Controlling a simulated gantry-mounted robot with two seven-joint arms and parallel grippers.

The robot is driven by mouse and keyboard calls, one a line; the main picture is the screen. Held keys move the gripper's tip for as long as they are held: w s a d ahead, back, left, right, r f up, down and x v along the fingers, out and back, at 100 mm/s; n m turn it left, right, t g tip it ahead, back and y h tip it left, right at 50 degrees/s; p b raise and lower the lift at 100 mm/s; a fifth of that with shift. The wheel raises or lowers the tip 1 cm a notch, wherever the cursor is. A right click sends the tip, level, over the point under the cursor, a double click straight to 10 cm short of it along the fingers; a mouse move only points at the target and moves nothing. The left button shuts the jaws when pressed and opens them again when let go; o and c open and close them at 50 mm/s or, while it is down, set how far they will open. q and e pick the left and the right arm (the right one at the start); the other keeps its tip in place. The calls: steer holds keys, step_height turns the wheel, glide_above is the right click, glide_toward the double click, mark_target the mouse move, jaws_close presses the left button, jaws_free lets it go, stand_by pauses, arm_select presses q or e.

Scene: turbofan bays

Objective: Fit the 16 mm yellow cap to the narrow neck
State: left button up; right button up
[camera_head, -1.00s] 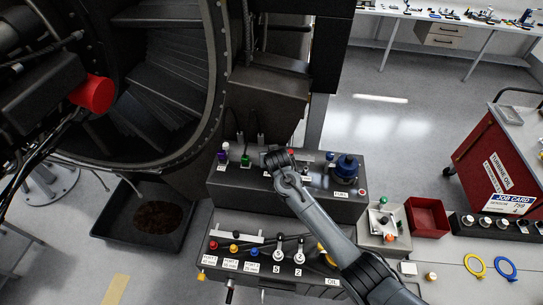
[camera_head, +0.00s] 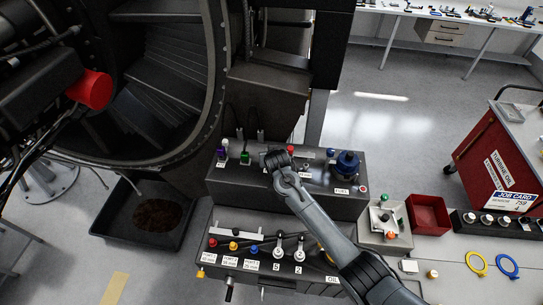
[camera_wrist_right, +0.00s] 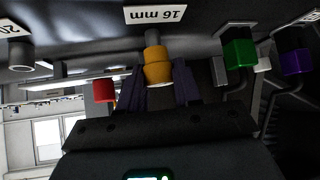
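In the right wrist view, the yellow cap (camera_wrist_right: 157,66) is at the end of a grey neck (camera_wrist_right: 152,36) beside the "16 mm" label (camera_wrist_right: 155,15). Cap and neck look in line, but I cannot tell how far the cap is seated. My right gripper (camera_wrist_right: 159,80) has one dark finger on each side of the cap, and both appear to touch it. In the head view my right arm reaches over the dark fittings box (camera_head: 225,180) and hides its hand, the cap and the neck. My left gripper is not in view.
A green cap (camera_wrist_right: 239,52), a purple cap (camera_wrist_right: 293,62), a red cap (camera_wrist_right: 104,90) and a bare grey neck (camera_wrist_right: 20,55) are nearby. In the head view a blue fitting (camera_head: 347,164) stands right of my arm. A red bin (camera_head: 428,213) is further right.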

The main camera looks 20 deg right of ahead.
steer(key=o, duration=0.4)
steer(key=shift+f, duration=0.15)
steer(key=shift+o, duration=0.2)
steer(key=shift+d, duration=0.15)
steer(key=shift+s, duration=0.15)
steer(key=shift+s+d+r, duration=0.1)
steer(key=shift+s+r, duration=0.35)
steer(key=shift+r, duration=0.05)
steer(key=a+b+v, duration=0.1)
steer(key=v, duration=0.8)
steer(key=shift+r, duration=0.3)
